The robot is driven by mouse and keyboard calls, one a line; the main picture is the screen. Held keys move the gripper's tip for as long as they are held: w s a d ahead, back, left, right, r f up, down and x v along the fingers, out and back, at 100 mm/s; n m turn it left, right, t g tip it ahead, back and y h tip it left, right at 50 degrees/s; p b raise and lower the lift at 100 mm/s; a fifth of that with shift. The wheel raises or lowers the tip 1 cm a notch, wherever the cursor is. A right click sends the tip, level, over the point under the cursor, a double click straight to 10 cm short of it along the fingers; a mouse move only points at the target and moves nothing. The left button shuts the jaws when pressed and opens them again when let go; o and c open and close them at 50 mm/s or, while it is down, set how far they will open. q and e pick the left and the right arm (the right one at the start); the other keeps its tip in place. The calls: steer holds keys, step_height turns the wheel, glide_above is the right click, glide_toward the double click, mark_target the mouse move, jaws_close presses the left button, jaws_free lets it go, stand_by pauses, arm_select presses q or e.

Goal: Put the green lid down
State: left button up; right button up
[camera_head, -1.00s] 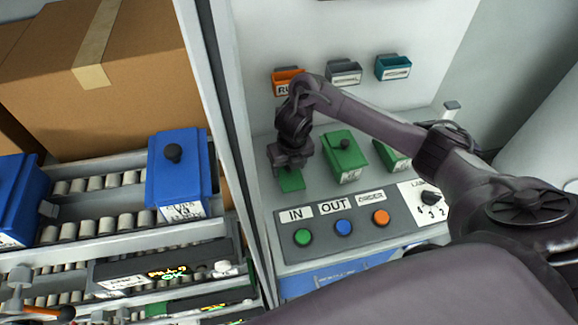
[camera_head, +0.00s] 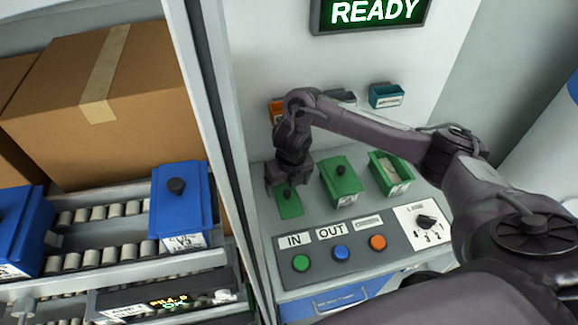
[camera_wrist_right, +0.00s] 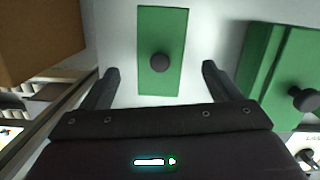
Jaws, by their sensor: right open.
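The green lid (camera_head: 289,207) with a dark round knob lies flat on the grey counter, left of a closed green box (camera_head: 341,181). My right gripper (camera_head: 287,186) is just above the lid in the head view. In the right wrist view, the lid (camera_wrist_right: 162,28) lies ahead of my right gripper (camera_wrist_right: 157,75), whose fingers are spread apart on either side of the knob, with nothing held between them. An open green box (camera_head: 392,175) with pale contents stands farther right. My left gripper is not in view.
A panel with IN, OUT and other buttons (camera_head: 341,252) and a dial (camera_head: 426,222) lies in front of the boxes. A grey post (camera_head: 213,120) separates the counter from rollers carrying blue boxes (camera_head: 180,205). A READY screen (camera_head: 372,12) hangs above.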

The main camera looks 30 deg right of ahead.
mark_target(290, 202)
step_height(290, 202, up, 8)
steer(key=s+p, duration=0.1)
steer(key=shift+f+p, duration=0.25)
steer(key=shift+p, duration=0.15)
